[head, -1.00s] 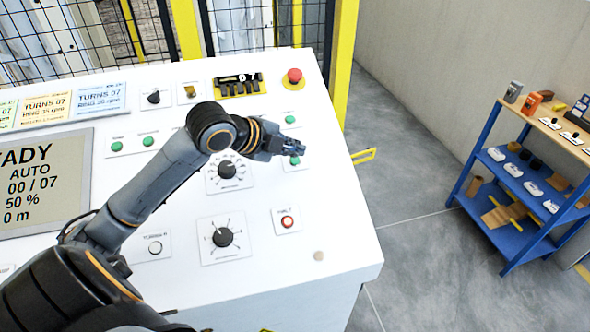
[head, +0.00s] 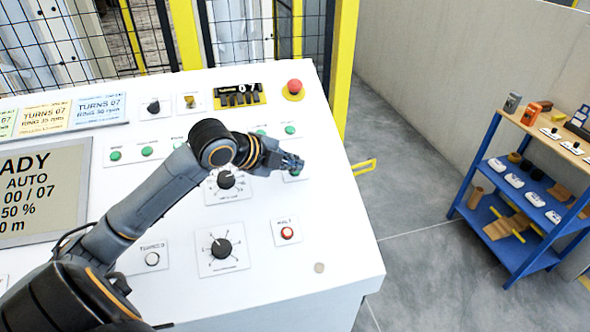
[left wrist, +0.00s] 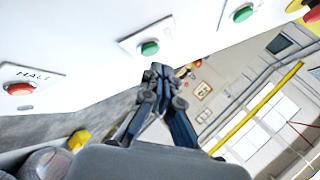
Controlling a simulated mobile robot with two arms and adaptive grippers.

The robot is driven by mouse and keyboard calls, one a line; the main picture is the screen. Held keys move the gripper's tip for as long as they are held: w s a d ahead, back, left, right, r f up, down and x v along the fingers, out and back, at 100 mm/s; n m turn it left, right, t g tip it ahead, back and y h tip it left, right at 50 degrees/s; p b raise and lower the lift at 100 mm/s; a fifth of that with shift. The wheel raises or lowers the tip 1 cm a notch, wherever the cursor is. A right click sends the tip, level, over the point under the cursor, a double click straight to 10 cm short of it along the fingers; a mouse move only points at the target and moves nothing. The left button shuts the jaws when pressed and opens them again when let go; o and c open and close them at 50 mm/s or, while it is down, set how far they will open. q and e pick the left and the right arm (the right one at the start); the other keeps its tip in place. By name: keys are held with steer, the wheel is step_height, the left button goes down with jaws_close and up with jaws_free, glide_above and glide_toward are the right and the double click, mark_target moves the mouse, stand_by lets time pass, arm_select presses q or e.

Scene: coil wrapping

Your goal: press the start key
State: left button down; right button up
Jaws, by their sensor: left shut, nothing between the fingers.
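The white control panel (head: 330,255) carries several green keys. One green key (head: 295,173) is partly hidden behind my left gripper (head: 291,163) in the head view, and its label is not readable. In the left wrist view this green key (left wrist: 150,48) sits on a white plate just beyond the fingertips (left wrist: 158,70). My left gripper is shut and empty, with its tips close to this key; I cannot tell whether they touch it. My right gripper is not in view.
A red HALT key (head: 287,233) lies below, also in the left wrist view (left wrist: 20,89). Another green key (head: 290,130) and a red mushroom button (head: 294,87) are above. Rotary knobs (head: 221,247) stand left. A blue shelf (head: 480,165) is off right.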

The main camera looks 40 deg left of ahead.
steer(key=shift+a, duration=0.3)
arm_select(q)
steer(key=shift+f, duration=0.2)
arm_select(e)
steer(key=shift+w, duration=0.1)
arm_select(q)
steer(key=shift+w+a+f, duration=0.1)
steer(key=shift+f, duration=0.1)
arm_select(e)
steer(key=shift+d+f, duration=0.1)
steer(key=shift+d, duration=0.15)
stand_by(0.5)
